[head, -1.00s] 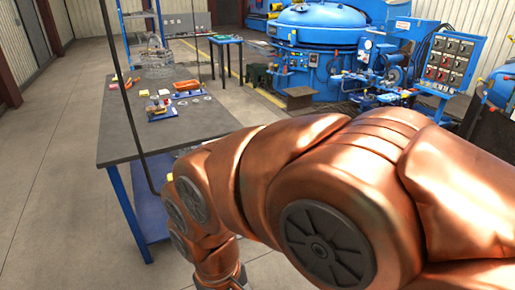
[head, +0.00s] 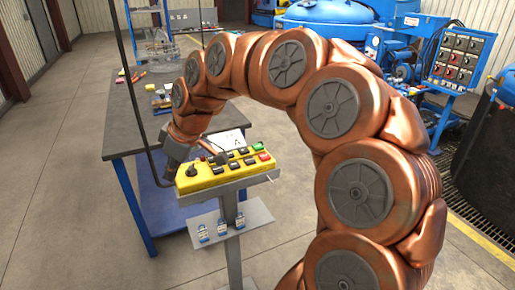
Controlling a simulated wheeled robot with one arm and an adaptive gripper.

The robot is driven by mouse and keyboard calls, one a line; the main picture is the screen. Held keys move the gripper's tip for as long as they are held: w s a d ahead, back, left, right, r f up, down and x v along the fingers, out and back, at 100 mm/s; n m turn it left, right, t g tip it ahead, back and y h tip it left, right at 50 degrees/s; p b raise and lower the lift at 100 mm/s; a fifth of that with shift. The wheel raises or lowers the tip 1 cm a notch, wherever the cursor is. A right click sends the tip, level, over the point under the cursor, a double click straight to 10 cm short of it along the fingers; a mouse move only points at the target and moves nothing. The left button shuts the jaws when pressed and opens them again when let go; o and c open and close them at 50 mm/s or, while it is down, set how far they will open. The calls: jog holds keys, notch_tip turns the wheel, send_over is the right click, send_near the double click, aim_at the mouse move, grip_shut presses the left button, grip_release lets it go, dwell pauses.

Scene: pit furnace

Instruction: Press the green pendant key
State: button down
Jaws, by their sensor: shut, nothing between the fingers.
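The yellow pendant (head: 228,178) lies on a small stand, its long side running left to right. Its green key (head: 257,147) is at the far right end, just behind a red key (head: 265,157). Several dark keys and a black knob (head: 191,169) fill the rest of its top.
The stand's grey post (head: 232,240) carries a lower shelf (head: 257,216) with several small padlock-like tags. A dark workbench (head: 125,118) stands behind and to the left. A control panel (head: 458,58) stands at the back right. The floor at left is clear.

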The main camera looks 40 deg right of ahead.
jog(key=w+d+r+t, duration=0.1)
jog(key=w+d+t, duration=0.1)
jog(key=w+d, duration=0.5)
jog(key=t+h+b, duration=0.1)
jog(key=t+h, duration=0.2)
jog(key=h, duration=0.1)
send_over(259, 147)
notch_tip(259, 147, down, 2)
jog(key=shift+w+d+f, duration=0.1)
jog(key=shift+w+f, duration=0.05)
jog(key=shift+f, duration=0.05)
jog(key=shift+f, duration=0.15)
notch_tip(259, 147, down, 7)
jog(key=shift+b, duration=0.75)
jog(key=shift+f+b, duration=0.65)
jog(key=shift+f, duration=0.15)
jog(key=shift+f+b, duration=0.85)
jog(key=shift+b, duration=0.55)
jog(key=shift+r, duration=0.9)
